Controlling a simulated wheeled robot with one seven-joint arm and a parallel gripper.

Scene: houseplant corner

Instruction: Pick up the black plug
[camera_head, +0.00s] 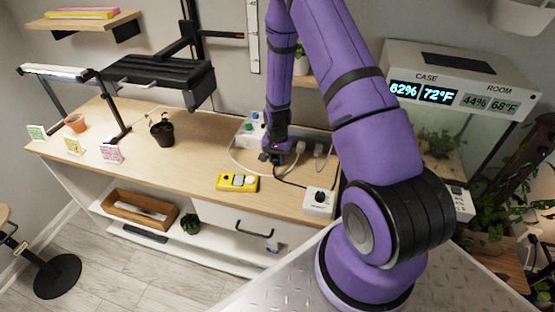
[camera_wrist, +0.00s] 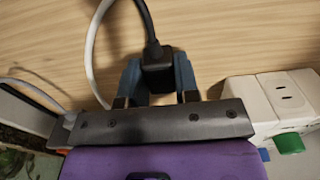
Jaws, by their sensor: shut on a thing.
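The black plug (camera_wrist: 157,72) sits between the two fingers of my gripper (camera_wrist: 158,85) in the wrist view. The fingers are closed on its sides. Its black cord runs up and away from it. In the head view my gripper (camera_head: 271,157) is low over the wooden table, in front of the white outlet box (camera_head: 250,130). The plug's prongs are hidden. I cannot tell whether the plug touches the table.
A white outlet strip (camera_wrist: 280,100) with a green switch is beside the gripper. A white cord (camera_wrist: 92,60) passes close by. A yellow device (camera_head: 237,182) and a white dial box (camera_head: 319,201) stand toward the front edge. A small potted plant (camera_head: 162,131) stands left.

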